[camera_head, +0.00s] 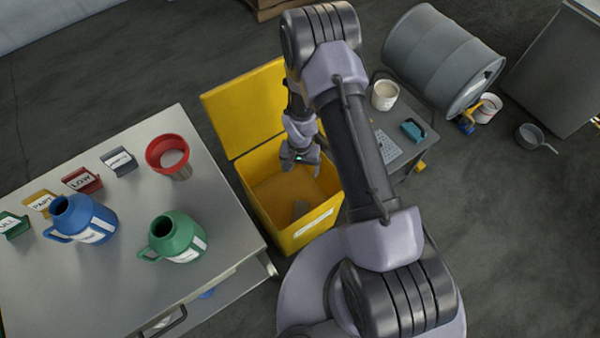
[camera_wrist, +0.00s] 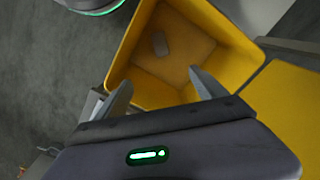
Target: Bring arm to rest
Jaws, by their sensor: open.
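My arm reaches away from my base, and my gripper (camera_head: 301,170) hangs over the open yellow bin (camera_head: 262,205) in the head view. In the wrist view my gripper (camera_wrist: 160,84) has its two fingers spread apart with nothing between them. The yellow bin (camera_wrist: 232,62) lies below and beyond the fingertips there. A small grey object (camera_wrist: 160,44) lies on the bin's floor, apart from the fingers.
A grey table (camera_head: 110,275) at left bears a blue jug (camera_head: 82,218), a green jug (camera_head: 174,238), a red-topped cup (camera_head: 170,157) and several label stands. The bin's raised lid (camera_head: 245,105) stands behind its opening. A grey drum (camera_head: 440,60) and a small table (camera_head: 412,150) are at right.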

